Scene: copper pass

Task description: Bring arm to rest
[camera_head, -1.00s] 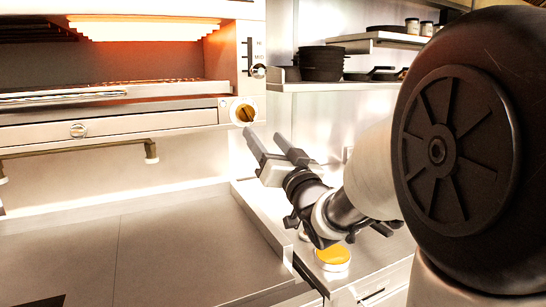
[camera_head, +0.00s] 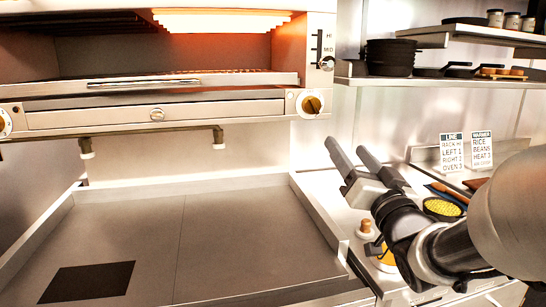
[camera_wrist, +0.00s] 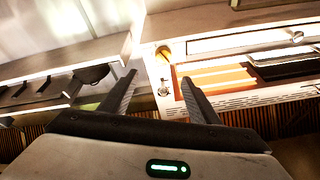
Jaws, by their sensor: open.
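My gripper (camera_head: 354,158) is in the head view, right of the middle, raised above the counter at the right of the flat grey griddle plate. Its two fingers stand apart with nothing between them and point up and to the left. In the wrist view my gripper (camera_wrist: 158,88) also shows open and empty, with the glowing oven (camera_wrist: 215,80) beyond the right finger. My arm comes in from the right edge of the head view.
The glowing oven (camera_head: 220,22) with its knob (camera_head: 311,104) is behind the griddle plate (camera_head: 215,235). A shelf with black pans (camera_head: 390,57) is at the upper right. Two signs (camera_head: 452,152), a yellow-filled bowl (camera_head: 442,208) and a yellow-topped container (camera_head: 384,256) are near my arm.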

